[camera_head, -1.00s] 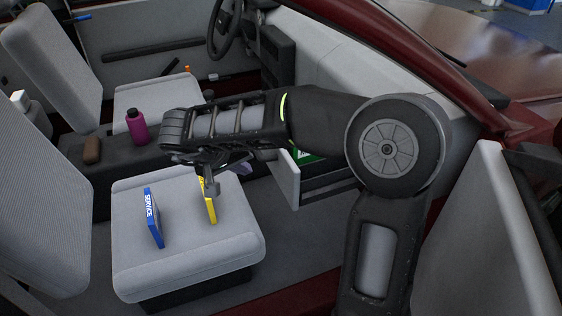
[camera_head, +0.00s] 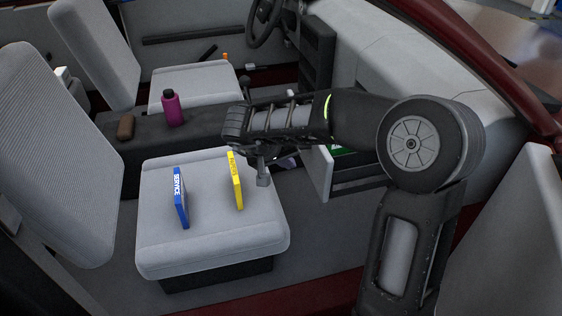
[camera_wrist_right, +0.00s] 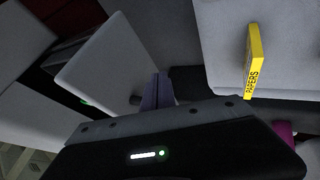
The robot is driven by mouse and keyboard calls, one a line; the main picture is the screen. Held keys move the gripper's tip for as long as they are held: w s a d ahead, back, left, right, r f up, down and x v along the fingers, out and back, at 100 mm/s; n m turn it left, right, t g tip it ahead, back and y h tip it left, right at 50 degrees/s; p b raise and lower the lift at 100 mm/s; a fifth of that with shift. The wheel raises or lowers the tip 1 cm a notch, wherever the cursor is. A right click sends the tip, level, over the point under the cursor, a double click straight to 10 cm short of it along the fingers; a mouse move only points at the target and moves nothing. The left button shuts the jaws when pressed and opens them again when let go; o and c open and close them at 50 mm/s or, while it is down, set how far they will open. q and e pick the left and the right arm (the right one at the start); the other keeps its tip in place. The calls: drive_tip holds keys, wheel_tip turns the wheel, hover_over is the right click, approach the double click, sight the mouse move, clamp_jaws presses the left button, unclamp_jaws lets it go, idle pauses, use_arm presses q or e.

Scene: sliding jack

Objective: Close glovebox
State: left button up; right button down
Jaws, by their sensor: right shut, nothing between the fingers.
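The glovebox stands open under the dashboard at the right of the head view. Its pale door (camera_head: 323,173) is swung out toward the seat, and a green item (camera_head: 342,150) shows inside. My right gripper (camera_head: 287,162) is left of the door, above the far right part of the front seat. Its purplish fingers (camera_wrist_right: 158,90) are shut and empty. In the right wrist view the light door panel (camera_wrist_right: 110,65) lies just beyond the fingers; I cannot tell whether they touch it. My forearm hides part of the glovebox opening. My left gripper is out of view.
A yellow book (camera_head: 236,182) and a blue service book (camera_head: 181,198) stand on the near seat (camera_head: 210,245). A magenta bottle (camera_head: 172,109) and a brown item (camera_head: 125,127) are on the centre console. The dark red door frame (camera_head: 505,75) bounds the right side.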

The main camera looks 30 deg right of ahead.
sight(316, 154)
drive_tip(key=shift+s+d+f+b, duration=0.15)
drive_tip(key=shift+d+b, duration=0.05)
drive_tip(key=shift+d, duration=0.55)
drive_tip(key=shift+s+d+f+b, duration=0.2)
drive_tip(key=shift+d, duration=0.55)
drive_tip(key=shift+s+d+f+b, duration=0.15)
drive_tip(key=shift+d+b, duration=0.05)
drive_tip(key=shift+d, duration=0.55)
